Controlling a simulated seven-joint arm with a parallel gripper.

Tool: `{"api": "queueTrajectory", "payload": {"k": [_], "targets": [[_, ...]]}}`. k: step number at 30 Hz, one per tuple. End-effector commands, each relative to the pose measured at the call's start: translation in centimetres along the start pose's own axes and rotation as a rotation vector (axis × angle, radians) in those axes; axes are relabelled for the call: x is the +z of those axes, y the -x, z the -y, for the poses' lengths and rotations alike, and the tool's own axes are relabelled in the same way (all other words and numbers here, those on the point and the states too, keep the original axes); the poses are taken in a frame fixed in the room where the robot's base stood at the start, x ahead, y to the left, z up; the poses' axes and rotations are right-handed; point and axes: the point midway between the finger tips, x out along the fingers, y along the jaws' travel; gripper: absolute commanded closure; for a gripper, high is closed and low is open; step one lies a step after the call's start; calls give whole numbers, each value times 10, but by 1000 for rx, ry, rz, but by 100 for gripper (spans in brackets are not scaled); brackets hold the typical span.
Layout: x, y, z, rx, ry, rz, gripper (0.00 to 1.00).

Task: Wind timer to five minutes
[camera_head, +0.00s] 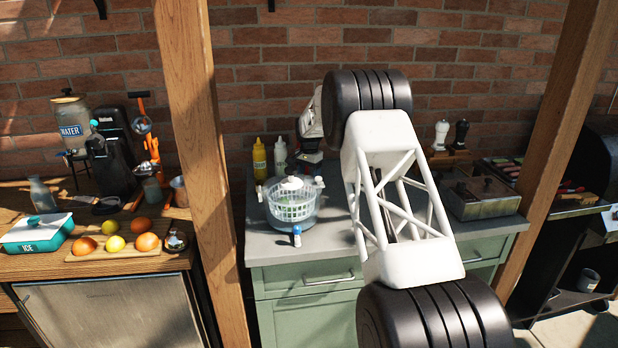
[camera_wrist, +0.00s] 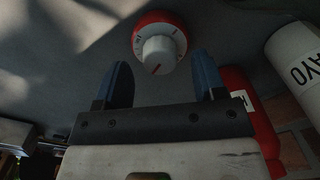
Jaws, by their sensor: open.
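The timer (camera_wrist: 166,30) shows at the top middle of the wrist view: a red ring with a white marked dial and a white centre knob (camera_wrist: 158,54). A red line on the knob points down toward my gripper. My gripper (camera_wrist: 161,66) is open, with one blue-grey finger to each side below the knob. The fingertips appear apart from the timer, and nothing is between them. The dial marks are too small to read. In the head view my wrist (camera_head: 311,115) is behind the counter's salad spinner, and I cannot make out the timer there.
A white bottle lettered "AYO" (camera_wrist: 297,60) and a red bottle (camera_wrist: 245,110) stand close to my right finger in the wrist view. In the head view, a yellow bottle (camera_head: 259,158) and a salad spinner (camera_head: 291,206) are nearby.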

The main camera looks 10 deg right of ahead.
Motion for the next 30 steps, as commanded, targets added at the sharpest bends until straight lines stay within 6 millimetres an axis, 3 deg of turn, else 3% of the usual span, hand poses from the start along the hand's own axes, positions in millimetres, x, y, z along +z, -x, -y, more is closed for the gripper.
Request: {"api": "queueTrajectory", "payload": {"k": [13,30], "targets": [[0,52,0,-1,0,-1,36],[1,61,-1,-1,1,-1,36]]}}
